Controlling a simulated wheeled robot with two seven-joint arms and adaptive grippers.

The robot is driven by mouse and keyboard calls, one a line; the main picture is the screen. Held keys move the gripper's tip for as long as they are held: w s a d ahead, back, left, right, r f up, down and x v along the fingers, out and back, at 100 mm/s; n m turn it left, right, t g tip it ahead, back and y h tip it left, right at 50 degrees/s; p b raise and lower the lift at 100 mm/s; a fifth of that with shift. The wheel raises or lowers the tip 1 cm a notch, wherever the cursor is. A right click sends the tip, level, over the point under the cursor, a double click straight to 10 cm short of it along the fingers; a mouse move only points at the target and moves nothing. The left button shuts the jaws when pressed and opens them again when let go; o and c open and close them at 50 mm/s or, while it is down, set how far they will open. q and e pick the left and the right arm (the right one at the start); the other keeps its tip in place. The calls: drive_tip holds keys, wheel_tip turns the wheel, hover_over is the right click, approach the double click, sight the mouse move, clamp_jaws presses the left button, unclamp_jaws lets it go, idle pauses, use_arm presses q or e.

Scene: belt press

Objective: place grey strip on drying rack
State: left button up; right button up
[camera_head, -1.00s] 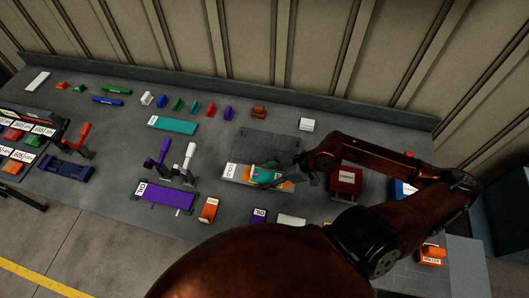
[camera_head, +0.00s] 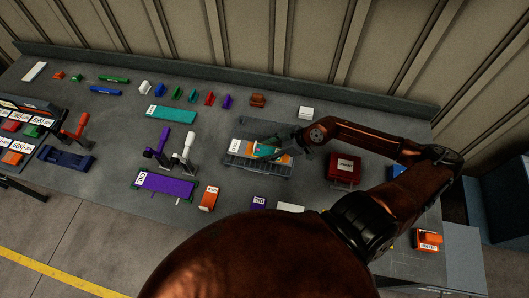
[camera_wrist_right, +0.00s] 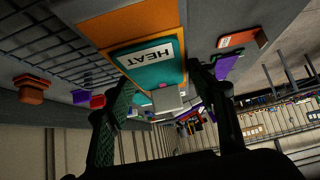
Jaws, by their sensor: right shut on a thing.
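The grey strip (camera_head: 236,148) has a white label at its left end. It is seen in the head view with an orange layer and a teal piece on it, and is partly hidden by my gripper. My right gripper (camera_head: 277,149) is shut on this strip assembly. In the right wrist view the fingers (camera_wrist_right: 160,80) flank the teal piece (camera_wrist_right: 155,70), marked HEAT, in front of an orange plate (camera_wrist_right: 135,22). The dark drying rack (camera_head: 287,126) lies just behind the strip, partly covered; its wire grid shows at upper left in the wrist view (camera_wrist_right: 55,48). My left gripper is out of view.
A ridged grey base (camera_head: 257,170) sits in front of the strip. A red box (camera_head: 343,170) stands to the right. A teal strip (camera_head: 172,114), a purple strip (camera_head: 167,186) and upright purple and white levers (camera_head: 185,148) are to the left. Small coloured blocks line the back.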

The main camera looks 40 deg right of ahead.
sight(268, 146)
drive_tip(key=w+f, duration=0.1)
drive_tip(key=w+d+f, duration=0.1)
drive_tip(key=shift+w+f, duration=0.15)
drive_tip(key=shift+f, duration=0.15)
wheel_tip(268, 146, down, 3)
drive_tip(key=shift+w+f, duration=0.1)
drive_tip(key=shift+f, duration=0.1)
drive_tip(key=o, duration=1.4)
drive_tip(key=shift+f, duration=0.1)
drive_tip(key=shift+o, duration=0.2)
drive_tip(key=v, duration=1.2)
drive_tip(key=shift+d, duration=0.1)
